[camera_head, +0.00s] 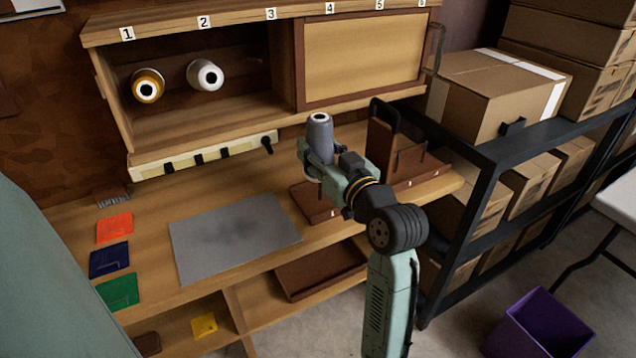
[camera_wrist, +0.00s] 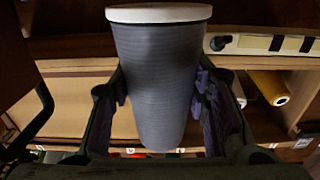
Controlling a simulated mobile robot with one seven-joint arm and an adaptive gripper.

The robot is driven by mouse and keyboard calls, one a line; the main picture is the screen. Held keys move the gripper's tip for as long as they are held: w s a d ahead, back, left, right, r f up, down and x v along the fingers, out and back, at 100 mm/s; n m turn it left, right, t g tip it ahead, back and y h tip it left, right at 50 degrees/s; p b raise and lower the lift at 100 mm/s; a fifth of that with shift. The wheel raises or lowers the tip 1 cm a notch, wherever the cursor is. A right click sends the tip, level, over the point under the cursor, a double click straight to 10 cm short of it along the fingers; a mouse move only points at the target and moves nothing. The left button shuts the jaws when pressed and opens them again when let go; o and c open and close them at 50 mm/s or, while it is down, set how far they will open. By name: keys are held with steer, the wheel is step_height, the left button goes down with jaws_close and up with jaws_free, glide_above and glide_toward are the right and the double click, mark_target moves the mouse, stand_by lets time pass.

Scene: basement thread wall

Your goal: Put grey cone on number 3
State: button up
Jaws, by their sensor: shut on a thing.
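My gripper (camera_head: 314,172) is shut on the grey cone (camera_head: 319,138) and holds it upright, narrow end up, above the workbench and in front of the wall shelf. In the wrist view the grey cone (camera_wrist: 160,85) appears inverted, between the two fingers (camera_wrist: 162,95). The number 3 label (camera_head: 271,14) is on the shelf's top edge, left of the closed wooden panel. The shelf space below number 3 shows no cone. A gold-and-white cone (camera_head: 148,86) is below number 1, and a white cone (camera_head: 206,75) is below number 2.
A wooden panel (camera_head: 363,57) closes the shelf's right part. A rail with dark knobs (camera_head: 205,156) runs below the shelf. A grey mat (camera_head: 232,236) and coloured packets (camera_head: 110,262) lie on the bench. A black rack (camera_head: 480,185) with boxes stands at right.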

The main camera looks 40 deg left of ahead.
steer(key=shift+f, duration=3.4)
steer(key=shift+f, duration=0.1)
steer(key=shift+f, duration=0.15)
steer(key=o, duration=1.3)
steer(key=shift+c, duration=0.2)
steer(key=shift+r, duration=0.25)
steer(key=shift+d+f, duration=0.1)
steer(key=shift+d, duration=0.2)
steer(key=b+v, duration=0.2)
steer(key=v, duration=0.9)
steer(key=shift+s+d, duration=0.2)
